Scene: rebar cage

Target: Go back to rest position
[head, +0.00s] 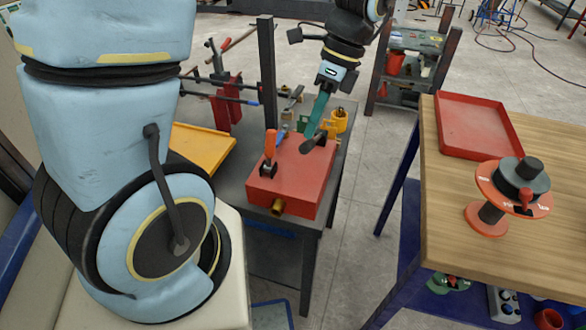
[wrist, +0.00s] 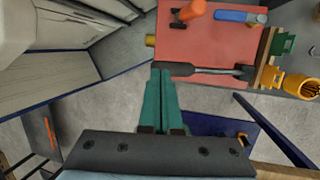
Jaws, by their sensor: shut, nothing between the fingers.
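My gripper (head: 309,134) has teal fingers pointing down over the right side of a red box (head: 290,185) on a dark table. In the wrist view my gripper (wrist: 161,72) is shut and nothing shows between its fingers. A dark grey bar-like part (wrist: 205,71) lies across the box top beside the fingertips; I cannot tell whether they touch. My arm reaches in from the top of the head view.
An orange-handled lever (head: 270,145) stands on the box. A yellow cup (head: 339,121) and yellow tray (head: 203,148) are nearby. At right, a wooden table (head: 450,225) holds a red tray (head: 478,125) and red-black reel (head: 512,185). Open floor lies between the tables.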

